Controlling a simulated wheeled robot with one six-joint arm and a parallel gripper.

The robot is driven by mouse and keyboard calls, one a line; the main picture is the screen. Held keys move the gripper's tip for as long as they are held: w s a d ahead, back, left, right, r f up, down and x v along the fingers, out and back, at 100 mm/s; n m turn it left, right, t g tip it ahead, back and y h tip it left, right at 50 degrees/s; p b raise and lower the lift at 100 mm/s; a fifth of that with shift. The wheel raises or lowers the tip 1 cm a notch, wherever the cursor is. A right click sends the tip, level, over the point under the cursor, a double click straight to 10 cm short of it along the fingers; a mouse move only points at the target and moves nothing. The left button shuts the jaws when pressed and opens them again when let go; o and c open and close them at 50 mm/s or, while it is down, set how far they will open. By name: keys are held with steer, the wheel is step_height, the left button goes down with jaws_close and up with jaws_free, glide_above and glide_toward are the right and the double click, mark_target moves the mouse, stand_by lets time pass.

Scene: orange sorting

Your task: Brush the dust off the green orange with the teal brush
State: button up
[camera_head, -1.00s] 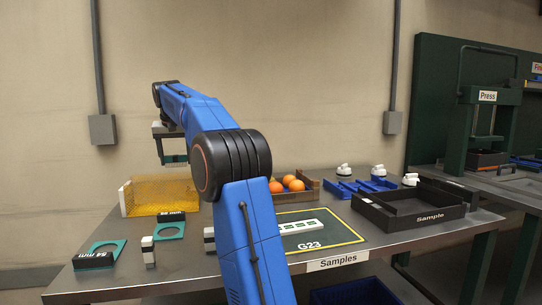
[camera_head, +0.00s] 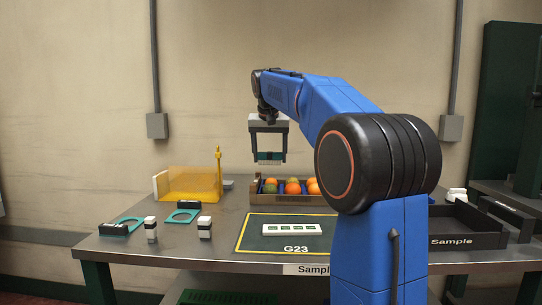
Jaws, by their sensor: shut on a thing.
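The teal brush (camera_head: 269,157) is held level with its bristles down in my gripper (camera_head: 269,152), which is shut on it. The gripper hangs above the left part of a brown crate (camera_head: 290,199) at the back of the table. A greenish fruit, which looks like the green orange (camera_head: 270,187), sits in the crate beside several orange ones (camera_head: 292,187). The brush appears above the fruit, with a visible gap in the picture. Dust on the fruit is too small to make out. My arm hides the crate's right end.
A yellow see-through guard (camera_head: 192,183) with a thin yellow post (camera_head: 218,165) stands left of the crate. A dark mat (camera_head: 265,238) marked G23 holds a white slotted plate (camera_head: 292,229). Teal ring gauges (camera_head: 183,216) lie left. A black Sample tray (camera_head: 466,225) stands right.

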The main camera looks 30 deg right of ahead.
mark_target(270, 184)
steer(key=shift+s+a+f, duration=0.1)
steer(key=shift+s+f, duration=0.05)
steer(key=shift+f, duration=2.85)
steer(key=shift+f, duration=0.55)
stand_by(0.4)
steer(key=shift+s+d, duration=0.35)
steer(key=shift+d, duration=0.25)
steer(key=shift+a, duration=0.1)
stand_by(2.8)
steer(key=shift+w+a, duration=0.75)
steer(key=shift+a, duration=0.3)
